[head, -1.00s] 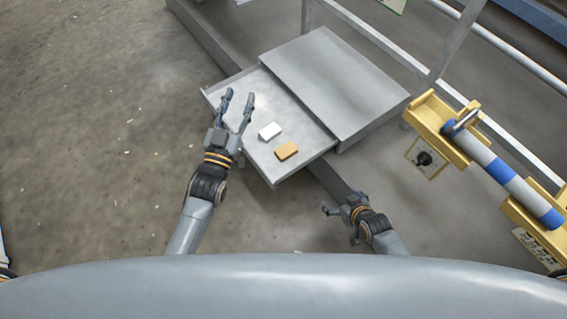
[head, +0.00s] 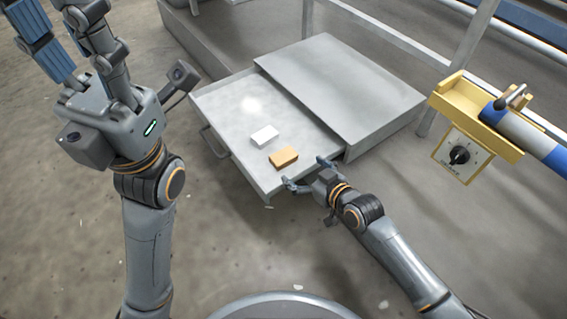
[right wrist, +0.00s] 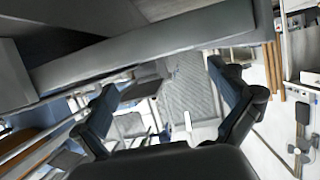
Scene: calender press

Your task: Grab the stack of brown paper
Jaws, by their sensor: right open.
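The small stack of brown paper (head: 284,157) lies in the open drawer (head: 223,112), near its front right corner. A white stack (head: 264,135) lies just behind it to the left. My right gripper (head: 307,174) is open and empty in the head view, at the drawer's right edge, close to the brown stack. I cannot tell whether it touches the drawer. In the right wrist view its spread fingers (right wrist: 166,95) hold nothing, and the paper does not show. My left gripper (head: 67,45) is raised at the upper left, open and empty, apart from the drawer.
The grey cabinet top (head: 340,88) stands behind the drawer. In the right wrist view a grey panel (right wrist: 150,50) crosses above the fingers. Bare floor lies left of the drawer.

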